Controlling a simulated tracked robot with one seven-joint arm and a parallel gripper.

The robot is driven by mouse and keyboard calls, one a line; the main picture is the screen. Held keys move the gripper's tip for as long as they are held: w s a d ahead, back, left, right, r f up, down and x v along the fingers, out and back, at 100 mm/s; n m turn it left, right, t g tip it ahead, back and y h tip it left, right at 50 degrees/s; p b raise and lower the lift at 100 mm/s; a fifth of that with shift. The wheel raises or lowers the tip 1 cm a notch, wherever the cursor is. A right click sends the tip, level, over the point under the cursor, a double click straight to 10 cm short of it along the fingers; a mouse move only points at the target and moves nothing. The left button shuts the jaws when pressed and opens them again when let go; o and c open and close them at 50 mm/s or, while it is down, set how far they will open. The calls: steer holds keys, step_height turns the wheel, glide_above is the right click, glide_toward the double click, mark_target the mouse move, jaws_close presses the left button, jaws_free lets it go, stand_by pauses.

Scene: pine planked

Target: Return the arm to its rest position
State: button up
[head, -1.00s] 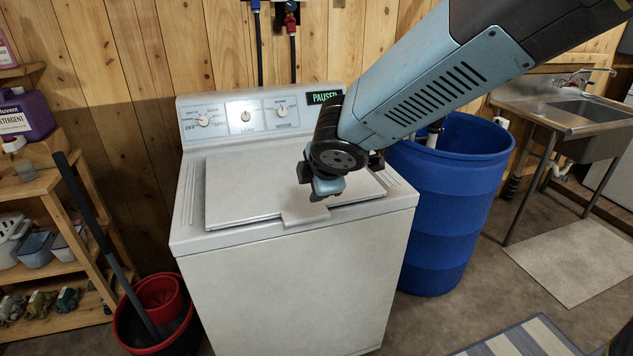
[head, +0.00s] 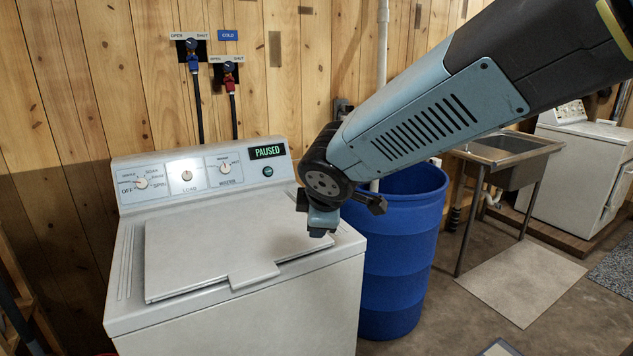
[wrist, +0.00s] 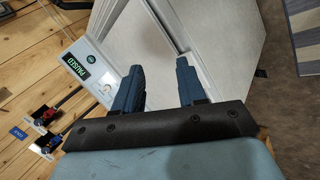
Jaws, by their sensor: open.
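My arm (head: 430,115) reaches in from the upper right in the head view. My gripper (head: 320,222) hangs over the right part of the white washing machine (head: 240,320). In the wrist view my gripper (wrist: 158,85) shows two blue fingers set apart, with nothing between them. The washer's lid (head: 215,235) is down, and its display (head: 267,151) reads PAUSED. The display also shows in the wrist view (wrist: 76,68). I cannot tell the exact gap between the fingertips and the washer top.
A blue barrel (head: 395,270) stands right of the washer. A metal sink (head: 510,150) and another white appliance (head: 585,170) are farther right. Two water valves (head: 190,45) are on the plank wall. A mat (head: 525,280) lies on the floor at right.

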steer(key=s+d+r+m, duration=0.1)
steer(key=s+d+m, duration=0.3)
steer(key=d+m, duration=0.2)
steer(key=s+d+r+m+g+h, duration=0.1)
steer(key=s+d+m, duration=0.4)
steer(key=d, duration=0.6)
steer(key=s+d+r+m, duration=0.3)
steer(key=s+d+m, duration=0.1)
steer(key=d+m, duration=0.3)
steer(key=shift+s+d+r+m+g+h, duration=0.2)
steer(key=shift+d+r+m+g+h, duration=0.15)
steer(key=shift+d, duration=0.55)
steer(key=shift+f, duration=0.1)
